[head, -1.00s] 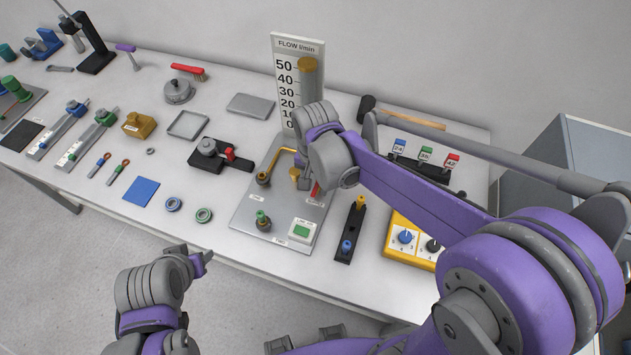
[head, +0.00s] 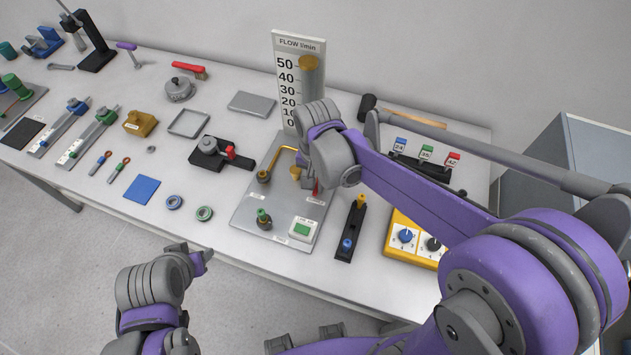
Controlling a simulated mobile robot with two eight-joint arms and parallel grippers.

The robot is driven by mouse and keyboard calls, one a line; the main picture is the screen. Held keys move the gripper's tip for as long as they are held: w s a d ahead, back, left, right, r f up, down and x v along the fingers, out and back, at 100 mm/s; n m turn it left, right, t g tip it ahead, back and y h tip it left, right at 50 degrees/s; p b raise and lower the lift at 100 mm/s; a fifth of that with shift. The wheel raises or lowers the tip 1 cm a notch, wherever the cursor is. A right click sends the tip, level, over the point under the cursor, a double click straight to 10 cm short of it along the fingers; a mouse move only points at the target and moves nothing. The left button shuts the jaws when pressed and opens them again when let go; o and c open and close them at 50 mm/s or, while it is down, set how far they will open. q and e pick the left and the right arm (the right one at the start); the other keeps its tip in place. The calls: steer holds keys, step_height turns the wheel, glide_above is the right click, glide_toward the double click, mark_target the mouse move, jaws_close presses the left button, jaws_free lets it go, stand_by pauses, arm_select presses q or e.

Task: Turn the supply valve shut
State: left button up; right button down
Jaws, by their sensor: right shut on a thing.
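A white box with a green button (head: 302,229) sits at the plate's front right corner. A black strip with yellow and blue knobs (head: 351,230) and a yellow dial box (head: 400,222) lie to the right.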

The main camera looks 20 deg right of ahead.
steer(key=n, duration=0.2)
steer(key=d+n+b, duration=0.1)
steer(key=shift+s+d+n, duration=0.1)
steer(key=shift+s+n, duration=0.15)
steer(key=shift+n, duration=0.05)
steer(key=n, duration=0.1)
steer(key=d+n, duration=0.1)
steer(key=n, duration=0.1)
steer(key=d+n, duration=0.1)
steer(key=n, duration=0.1)
steer(key=shift+b, duration=0.4)
steer(key=n, duration=0.3)
steer(key=d+n, duration=0.1)
steer(key=n, duration=0.1)
steer(key=shift+w+d+b, duration=0.1)
steer(key=shift+w+b, duration=0.2)
steer(key=shift+w, duration=0.1)
arm_select(q)
steer(key=shift+s+f, duration=0.25)
steer(key=shift+f, duration=0.4)
steer(key=shift+s+f, duration=0.25)
steer(key=shift+f, duration=0.45)
steer(key=shift+s+f, duration=0.25)
steer(key=shift+f, duration=0.4)
arm_select(e)
steer(key=shift+w+d+n, duration=0.2)
steer(key=shift+w+n, duration=0.05)
steer(key=shift+n, duration=0.65)
steer(key=shift+w+d+n, duration=0.2)
steer(key=shift+n, duration=0.7)
